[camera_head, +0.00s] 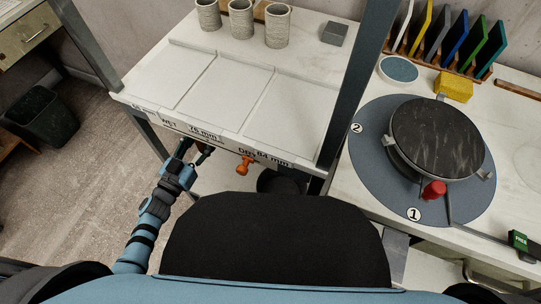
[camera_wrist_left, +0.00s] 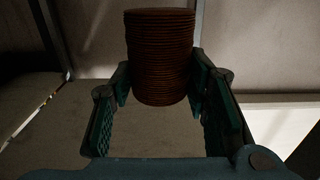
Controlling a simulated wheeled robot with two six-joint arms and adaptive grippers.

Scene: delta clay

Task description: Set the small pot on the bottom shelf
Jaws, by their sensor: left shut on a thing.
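The small pot (camera_wrist_left: 160,50) is a brown, ribbed cylinder in the left wrist view. My left gripper (camera_wrist_left: 160,88) has its green fingers on both sides of the pot and is shut on it. In the head view my left gripper (camera_head: 198,153) is at the front edge of the shelf rack (camera_head: 215,143), just under the labelled top board. The pot is not clearly seen in the head view. The bottom shelf is mostly hidden there by the top board and my own body. My right gripper is in neither view.
Several things bear on room: three grey ribbed pots (camera_head: 241,18) and a grey block (camera_head: 334,33) on the top board, an orange part (camera_head: 244,166) below its edge, and rack posts (camera_head: 361,80). A turntable (camera_head: 435,135) stands on the right bench.

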